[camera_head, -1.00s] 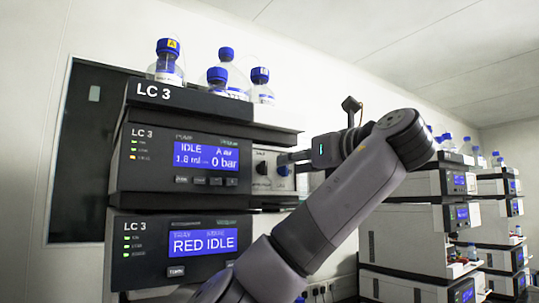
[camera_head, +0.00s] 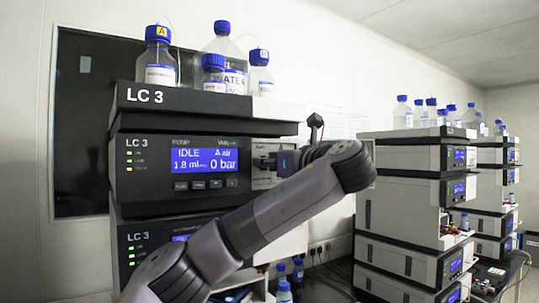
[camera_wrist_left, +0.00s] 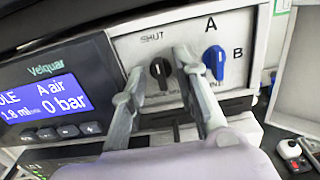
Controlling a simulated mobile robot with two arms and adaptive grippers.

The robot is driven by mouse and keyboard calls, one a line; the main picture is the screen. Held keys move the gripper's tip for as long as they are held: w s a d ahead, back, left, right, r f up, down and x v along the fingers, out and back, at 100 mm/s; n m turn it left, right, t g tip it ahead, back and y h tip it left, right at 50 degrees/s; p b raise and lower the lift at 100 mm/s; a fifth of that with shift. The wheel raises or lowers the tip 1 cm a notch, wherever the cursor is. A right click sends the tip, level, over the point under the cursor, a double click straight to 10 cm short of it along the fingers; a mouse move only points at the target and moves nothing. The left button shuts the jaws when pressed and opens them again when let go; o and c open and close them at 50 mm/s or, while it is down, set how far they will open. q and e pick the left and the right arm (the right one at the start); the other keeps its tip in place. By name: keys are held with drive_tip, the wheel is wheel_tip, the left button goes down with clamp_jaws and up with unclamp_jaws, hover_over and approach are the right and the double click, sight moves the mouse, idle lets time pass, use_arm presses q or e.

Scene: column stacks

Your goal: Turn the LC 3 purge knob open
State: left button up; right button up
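The LC 3 pump (camera_head: 180,165) shows IDLE, A air and 0 bar on its blue screen. In the left wrist view, a black knob (camera_wrist_left: 160,69) sits under the label SHUT on the pale panel, its grip roughly upright. A blue knob (camera_wrist_left: 214,62) with A and B marks is to its right. My left gripper (camera_wrist_left: 160,73) is open, with one finger on each side of the black knob; I cannot tell if they touch it. In the head view, the left gripper (camera_head: 268,162) covers most of the knob panel. My right gripper is not in view.
Blue-capped bottles (camera_head: 222,60) stand on top of the LC 3 stack. A lower LC 3 module (camera_head: 150,245) is partly behind my arm. More instrument stacks (camera_head: 415,200) stand at the right. A gap with bottles and cables lies between the stacks.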

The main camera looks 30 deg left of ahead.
use_arm(q)
drive_tip(key=shift+c, duration=0.3)
clamp_jaws()
idle(0.3)
